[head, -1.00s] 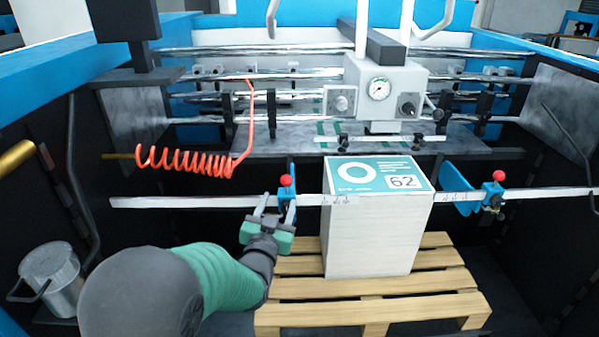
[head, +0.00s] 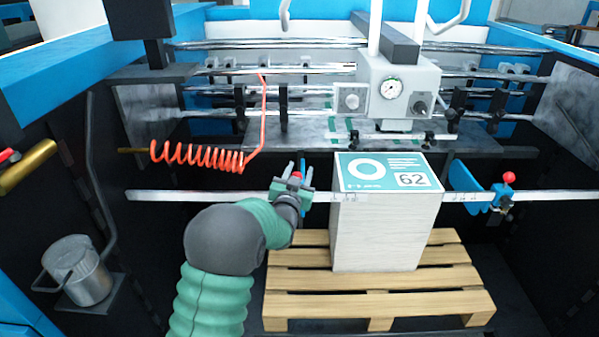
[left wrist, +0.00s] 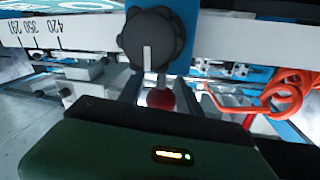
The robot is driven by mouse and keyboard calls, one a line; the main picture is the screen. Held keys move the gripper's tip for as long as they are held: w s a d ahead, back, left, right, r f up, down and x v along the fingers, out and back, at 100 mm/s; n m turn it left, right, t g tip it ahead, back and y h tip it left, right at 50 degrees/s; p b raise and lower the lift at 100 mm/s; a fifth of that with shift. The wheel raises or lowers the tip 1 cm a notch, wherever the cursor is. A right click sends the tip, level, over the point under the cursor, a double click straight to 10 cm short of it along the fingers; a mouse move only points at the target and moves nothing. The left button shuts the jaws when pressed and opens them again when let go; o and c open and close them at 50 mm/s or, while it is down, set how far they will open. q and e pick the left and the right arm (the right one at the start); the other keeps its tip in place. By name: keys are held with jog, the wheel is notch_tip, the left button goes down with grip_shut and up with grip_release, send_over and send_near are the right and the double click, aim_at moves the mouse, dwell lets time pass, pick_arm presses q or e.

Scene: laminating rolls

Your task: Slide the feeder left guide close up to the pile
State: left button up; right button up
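The pile (head: 385,235) is a pale block with a teal label marked 62 on top. The feeder left guide (head: 303,165), blue with a red knob (head: 297,176), sits on the ruled bar (head: 220,196) left of the pile, with a gap between. My left gripper (head: 298,174) is at this guide, its fingers apart on either side of the red knob. In the left wrist view the red knob (left wrist: 166,98) shows just past the gripper body, below a black knob (left wrist: 155,40). The gripper hides the guide's lower part. My right gripper is out of view.
The pile stands on a wooden pallet (head: 300,282). The blue right guide (head: 468,192) is on the bar right of the pile. A coiled orange hose (head: 200,157) hangs behind, left of my gripper. A metal can (head: 78,270) stands at the left.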

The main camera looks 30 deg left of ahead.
pick_arm(q)
grip_shut()
dwell(1.1)
